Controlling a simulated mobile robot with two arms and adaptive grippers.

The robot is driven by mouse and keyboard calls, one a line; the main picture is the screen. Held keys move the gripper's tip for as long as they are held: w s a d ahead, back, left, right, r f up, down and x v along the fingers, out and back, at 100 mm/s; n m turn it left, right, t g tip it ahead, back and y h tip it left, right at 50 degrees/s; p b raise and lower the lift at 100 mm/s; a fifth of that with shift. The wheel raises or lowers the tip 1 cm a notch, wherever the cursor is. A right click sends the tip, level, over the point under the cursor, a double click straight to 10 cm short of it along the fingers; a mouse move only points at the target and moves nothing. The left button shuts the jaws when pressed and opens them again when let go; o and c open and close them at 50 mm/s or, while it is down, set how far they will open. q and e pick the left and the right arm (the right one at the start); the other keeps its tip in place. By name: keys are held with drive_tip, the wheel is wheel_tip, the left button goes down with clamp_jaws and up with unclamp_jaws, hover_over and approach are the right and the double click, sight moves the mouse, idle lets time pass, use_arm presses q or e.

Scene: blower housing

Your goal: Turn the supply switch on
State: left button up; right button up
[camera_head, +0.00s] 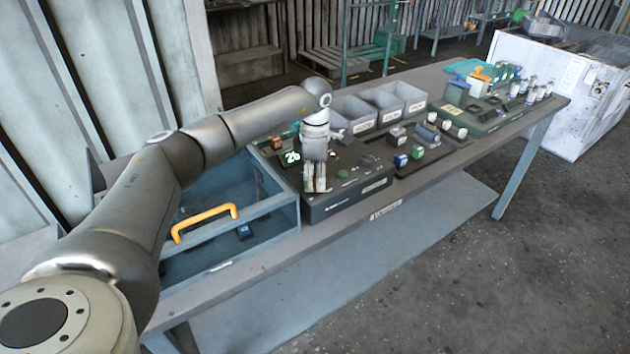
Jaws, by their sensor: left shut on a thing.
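The supply is a dark box (350,204) on the near side of the bench, with a lit green display reading about 26 (292,157) and small controls on its sloped top. My left gripper (317,188) points down over the left part of this top, close to the front edge. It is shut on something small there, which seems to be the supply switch. The fingers hide the switch, so its position does not show. My right gripper is not in view.
A blue-grey bin with an orange handle (205,222) stands left of the supply. Grey trays (402,97) stand behind it. A dark rack with coloured blocks (425,150) and a green-grey board with bottles (490,118) lie to the right. The bench's front edge (385,211) is near.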

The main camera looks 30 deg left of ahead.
sight(315, 179)
use_arm(q)
drive_tip(key=shift+r+m, duration=0.1)
drive_tip(key=shift+m, duration=0.9)
drive_tip(key=o, duration=1.1)
wheel_tip(315, 179, up, 12)
